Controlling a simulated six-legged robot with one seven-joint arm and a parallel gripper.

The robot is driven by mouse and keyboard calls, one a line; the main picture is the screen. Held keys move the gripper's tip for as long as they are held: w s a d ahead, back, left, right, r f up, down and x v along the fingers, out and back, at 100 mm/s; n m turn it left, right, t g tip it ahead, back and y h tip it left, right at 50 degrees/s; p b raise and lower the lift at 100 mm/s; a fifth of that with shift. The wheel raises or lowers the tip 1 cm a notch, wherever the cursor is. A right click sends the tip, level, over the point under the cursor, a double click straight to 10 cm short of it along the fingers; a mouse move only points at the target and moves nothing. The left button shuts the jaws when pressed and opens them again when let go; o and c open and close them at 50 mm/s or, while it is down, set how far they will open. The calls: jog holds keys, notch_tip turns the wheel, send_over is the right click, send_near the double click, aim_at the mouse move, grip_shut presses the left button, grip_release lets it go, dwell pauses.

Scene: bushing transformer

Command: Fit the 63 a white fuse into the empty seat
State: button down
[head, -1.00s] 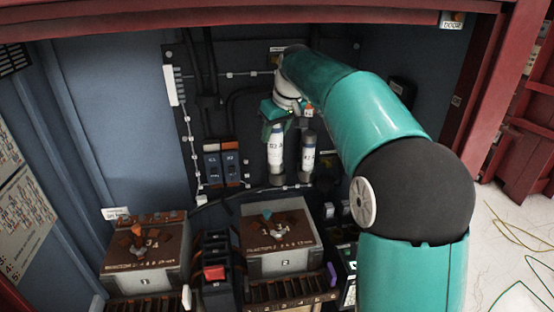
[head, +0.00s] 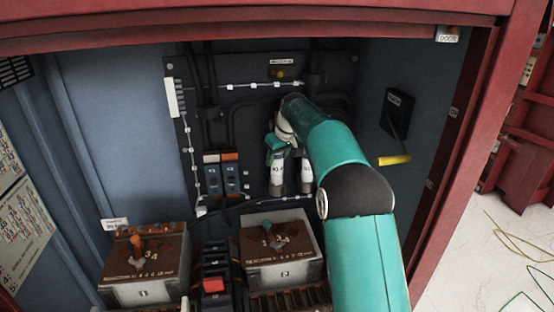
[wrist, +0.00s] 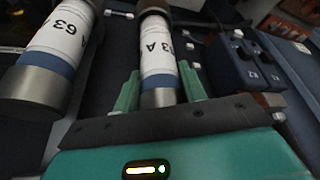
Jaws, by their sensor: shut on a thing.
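My gripper (wrist: 160,95) is shut on a white fuse (wrist: 158,58) with a metal end cap and a blue band; its label reads "3 A" with the first part unclear. In the head view this is the left white fuse (head: 277,174), upright against the back panel, with my gripper (head: 277,146) at its upper end. A second white fuse (head: 305,174) stands just right of it; in the wrist view the second fuse (wrist: 58,48) is at the left, marked "63 A". I cannot make out the empty seat or whether the held fuse touches its clips.
Two switch blocks (head: 222,177) are left of the fuses. Two brown-topped boxes (head: 277,245) stand in front below, with a red-topped block (head: 213,285) between them. Red cabinet frame (head: 443,190) borders the opening.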

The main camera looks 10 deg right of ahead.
jog(key=shift+f, duration=0.45)
jog(key=c, duration=0.8)
grip_release()
jog(key=v, duration=1.2)
